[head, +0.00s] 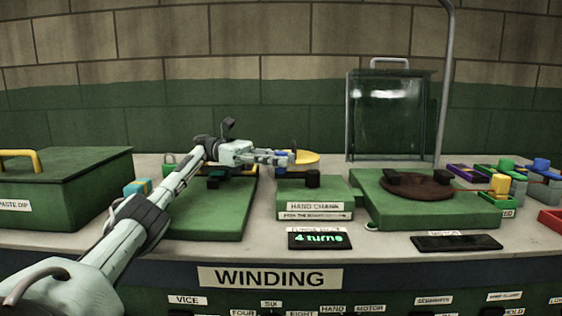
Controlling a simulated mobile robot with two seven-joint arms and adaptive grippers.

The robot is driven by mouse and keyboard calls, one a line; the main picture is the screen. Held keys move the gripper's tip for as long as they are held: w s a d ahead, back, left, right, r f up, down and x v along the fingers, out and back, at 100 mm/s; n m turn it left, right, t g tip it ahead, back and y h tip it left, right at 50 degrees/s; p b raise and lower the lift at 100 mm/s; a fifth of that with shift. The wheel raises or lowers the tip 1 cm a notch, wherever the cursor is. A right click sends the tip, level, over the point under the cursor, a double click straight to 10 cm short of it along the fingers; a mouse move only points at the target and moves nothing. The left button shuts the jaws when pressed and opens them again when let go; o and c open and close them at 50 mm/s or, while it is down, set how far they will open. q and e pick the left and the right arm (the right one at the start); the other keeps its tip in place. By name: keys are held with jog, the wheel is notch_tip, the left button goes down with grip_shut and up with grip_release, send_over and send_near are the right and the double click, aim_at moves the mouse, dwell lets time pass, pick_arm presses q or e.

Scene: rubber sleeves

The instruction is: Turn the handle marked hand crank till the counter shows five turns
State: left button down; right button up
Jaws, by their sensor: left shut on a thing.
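The hand crank is a low green box (340,186) with a white label reading HAND CRANK (314,207) on its front. A short dark post (313,178) stands on it, and a yellow disc (309,158) shows just behind my fingertips. The counter (320,240) in front reads "4 turns" in green. My left gripper (288,158) reaches in from the left above the box's back part and is shut on the crank handle, which the fingers mostly hide. My right gripper is not in view.
A flat green board (215,215) lies left of the crank, under my left arm. At right, a green block (450,212) carries a dark brown disc (420,186). A glass-fronted case (390,115) stands behind. A dark display (456,243) and coloured trays lie at right.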

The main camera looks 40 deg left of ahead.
pick_arm(q)
jog(key=shift+s, duration=0.1)
dwell(0.3)
jog(key=c, duration=1.3)
grip_release()
notch_tip(320, 180, up, 10)
